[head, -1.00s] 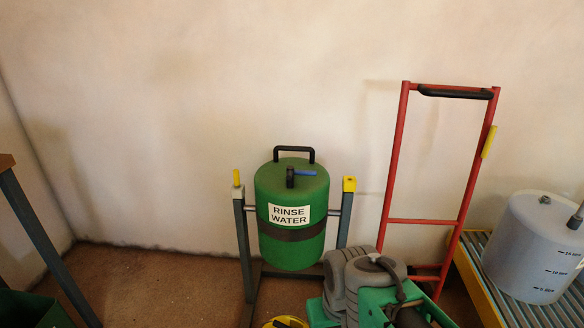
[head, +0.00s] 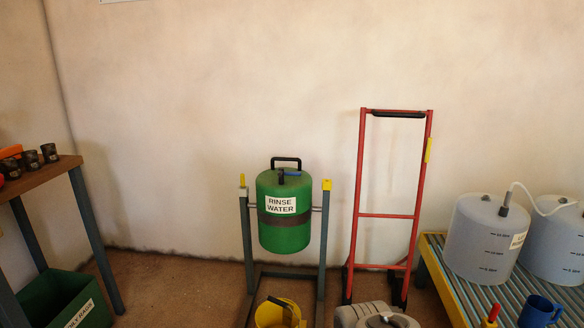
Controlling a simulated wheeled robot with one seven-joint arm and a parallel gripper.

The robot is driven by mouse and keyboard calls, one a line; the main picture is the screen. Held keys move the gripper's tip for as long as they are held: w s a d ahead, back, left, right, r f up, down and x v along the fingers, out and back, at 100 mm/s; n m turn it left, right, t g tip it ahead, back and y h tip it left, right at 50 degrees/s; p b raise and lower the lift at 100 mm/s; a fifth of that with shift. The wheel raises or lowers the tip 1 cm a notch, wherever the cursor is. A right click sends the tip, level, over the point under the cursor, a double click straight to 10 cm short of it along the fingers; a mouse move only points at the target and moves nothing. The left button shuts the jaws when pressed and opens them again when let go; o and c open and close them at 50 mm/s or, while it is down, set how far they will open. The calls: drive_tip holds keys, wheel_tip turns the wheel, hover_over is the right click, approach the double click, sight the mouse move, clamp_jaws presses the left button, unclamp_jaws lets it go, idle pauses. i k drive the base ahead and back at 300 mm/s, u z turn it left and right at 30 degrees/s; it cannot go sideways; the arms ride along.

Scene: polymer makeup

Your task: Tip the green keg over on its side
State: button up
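The green keg (head: 285,238) stands upright in the head view, hung between the two posts of a dark tilting stand (head: 247,250). It bears a white "RINSE WATER" label (head: 281,205) and a dark band. A black handle (head: 286,163) rises from its top, with a small tap or valve with a blue lever (head: 289,173) there. Yellow pieces sit on top of both posts. My gripper does not show; only a grey part of my arm shows at the bottom edge, right of the stand.
A yellow bucket (head: 272,313) stands on the floor in front of the stand. A red hand truck (head: 387,215) leans close on the right. A roller table (head: 450,285) with white containers (head: 483,240) is at the right. A workbench (head: 45,178) and green bin (head: 68,297) are at the left.

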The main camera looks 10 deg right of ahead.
sight(283, 206)
drive_tip(key=u, duration=0.95)
drive_tip(key=i, duration=0.9)
drive_tip(key=z, duration=0.4)
drive_tip(key=i, duration=0.55)
drive_tip(key=z, duration=0.65)
